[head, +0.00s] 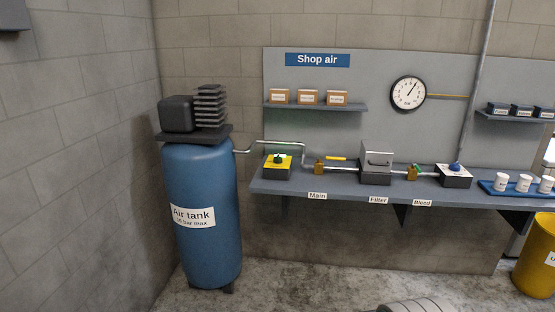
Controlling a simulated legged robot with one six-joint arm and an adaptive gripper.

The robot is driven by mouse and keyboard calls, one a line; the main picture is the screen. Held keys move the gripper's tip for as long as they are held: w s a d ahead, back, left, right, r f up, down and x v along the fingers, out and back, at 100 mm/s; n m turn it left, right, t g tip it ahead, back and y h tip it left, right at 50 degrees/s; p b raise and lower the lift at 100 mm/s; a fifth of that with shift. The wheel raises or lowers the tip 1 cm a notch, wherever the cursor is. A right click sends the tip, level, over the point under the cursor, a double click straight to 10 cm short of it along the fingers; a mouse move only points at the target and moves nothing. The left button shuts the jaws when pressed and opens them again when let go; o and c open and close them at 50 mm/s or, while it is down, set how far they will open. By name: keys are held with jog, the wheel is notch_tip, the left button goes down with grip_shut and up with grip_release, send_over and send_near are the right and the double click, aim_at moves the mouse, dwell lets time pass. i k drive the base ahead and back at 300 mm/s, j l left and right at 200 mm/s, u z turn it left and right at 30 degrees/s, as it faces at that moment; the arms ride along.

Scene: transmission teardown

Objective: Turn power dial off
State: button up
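A dark box with a yellow top and a green dial (278,158) stands at the left end of the wall bench, beside the tank. Lettering on its yellow top is too small to read, and I cannot tell the dial's setting. A second dark box with a white top and a blue knob (455,167) stands further right on the bench. I cannot read which of the two is marked as power.
A blue air tank (200,245) stands on the floor left of the grey bench (350,187). A pipe with brass valves and a filter box (376,160) runs along the bench. A yellow bin (537,255) stands at right. Floor before the bench is mostly clear.

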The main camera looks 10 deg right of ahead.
aim_at(278, 160)
jog(key=i+l, duration=0.65)
jog(key=i, duration=0.6)
jog(key=i+l, duration=0.1)
jog(key=i, duration=0.6)
jog(key=i+j, duration=1.15)
jog(key=k+j+u, duration=0.05)
jog(key=j, duration=0.05)
